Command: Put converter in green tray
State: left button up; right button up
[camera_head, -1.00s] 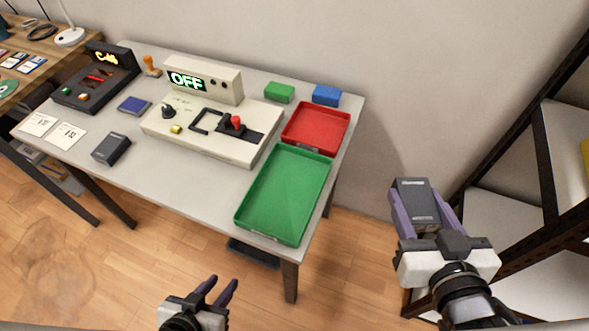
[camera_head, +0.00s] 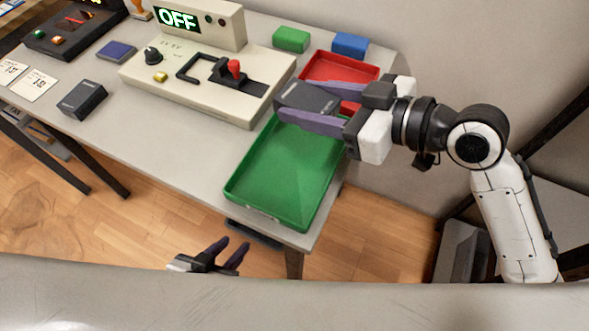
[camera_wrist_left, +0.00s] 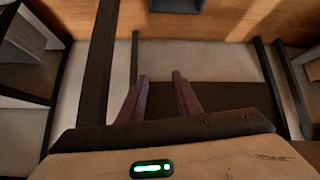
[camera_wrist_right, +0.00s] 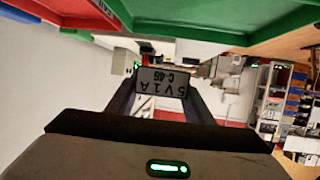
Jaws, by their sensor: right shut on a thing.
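My right gripper (camera_head: 322,110) is shut on a dark grey converter (camera_head: 303,97), held above the far end of the green tray (camera_head: 255,185), near the red tray. In the right wrist view the converter (camera_wrist_right: 161,82) sits between the two fingers, its label reading "5V 1A C-46" upside down. The green tray lies empty on the table's right front part. A second dark box (camera_head: 82,98) like it lies on the table at the left. My left gripper (camera_head: 227,252) is open and empty, low in front of the table.
A red tray (camera_head: 343,67) adjoins the green one. A green block (camera_head: 291,39) and a blue block (camera_head: 350,45) stand behind. A cream console (camera_head: 200,80) with an OFF display and red-knobbed lever fills the table's middle. A blue pad (camera_head: 117,51) lies at left.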

jog(key=shift+s+a+r+n+g+y+b, duration=0.1)
jog(key=shift+s+a+n+g+y+b, duration=0.1)
jog(key=shift+a+n+g+y+b, duration=0.4)
jog(key=shift+s+d+g, duration=0.1)
jog(key=shift+d+g, duration=0.05)
jog(key=shift+g, duration=0.15)
jog(key=b, duration=0.1)
send_over(301, 150)
notch_tip(301, 150, down, 6)
jog(key=shift+r, duration=0.25)
jog(key=shift+f+b, duration=0.4)
jog(key=shift+f, duration=1.65)
jog(key=o, duration=1.2)
jog(key=shift+f, duration=0.15)
